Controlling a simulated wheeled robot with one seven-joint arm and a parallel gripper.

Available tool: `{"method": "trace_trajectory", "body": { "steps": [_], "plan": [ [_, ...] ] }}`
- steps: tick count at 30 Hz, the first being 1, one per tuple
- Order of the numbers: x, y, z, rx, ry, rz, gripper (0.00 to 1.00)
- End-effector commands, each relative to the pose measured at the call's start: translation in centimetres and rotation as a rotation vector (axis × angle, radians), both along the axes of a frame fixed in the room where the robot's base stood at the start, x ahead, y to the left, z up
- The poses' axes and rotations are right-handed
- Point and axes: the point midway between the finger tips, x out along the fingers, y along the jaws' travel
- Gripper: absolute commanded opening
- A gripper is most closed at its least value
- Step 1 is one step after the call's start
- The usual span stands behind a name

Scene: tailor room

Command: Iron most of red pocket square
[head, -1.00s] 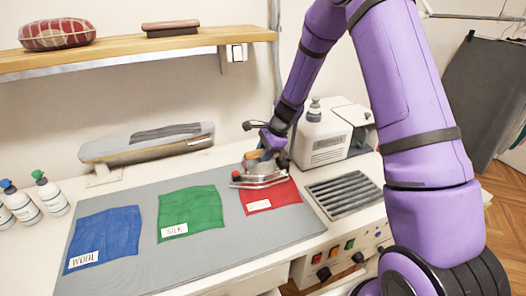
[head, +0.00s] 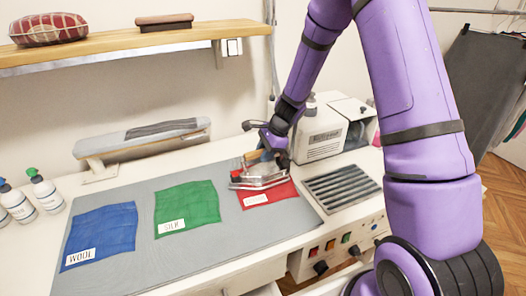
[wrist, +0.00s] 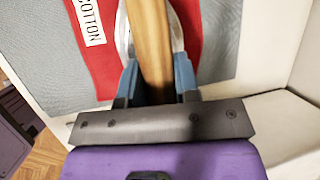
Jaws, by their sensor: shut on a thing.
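The red pocket square (head: 268,199) lies on the grey ironing mat (head: 150,268), with a white label at its near edge. It also shows in the wrist view (wrist: 98,66), where the label reads COTTON. The iron (head: 258,182) has a silver body and rests on or just above the far part of the red square, hiding that part. My gripper (head: 272,152) is shut on the iron's wooden handle (wrist: 148,40); its blue fingers (wrist: 155,82) sit on both sides of the handle. Whether the soleplate touches the cloth cannot be told.
A green square (head: 187,207) labelled SILK and a blue square (head: 101,234) labelled WOOL lie to the left. A slatted iron rest (head: 341,188) and a white steam unit (head: 322,135) stand to the right. A sleeve board (head: 142,140) is behind. Bottles (head: 46,192) stand at far left.

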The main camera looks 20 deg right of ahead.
Motion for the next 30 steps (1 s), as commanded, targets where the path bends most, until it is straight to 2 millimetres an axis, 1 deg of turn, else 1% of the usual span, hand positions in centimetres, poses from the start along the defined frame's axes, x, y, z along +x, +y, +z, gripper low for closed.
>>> {"method": "trace_trajectory", "body": {
  "steps": [15,30],
  "plan": [
    [-1.5,0.0,0.1,0.0,-0.002,-0.001,0.0],
    [-1.8,0.0,0.1,0.0,-0.002,-0.001,0.0]
  ]
}}
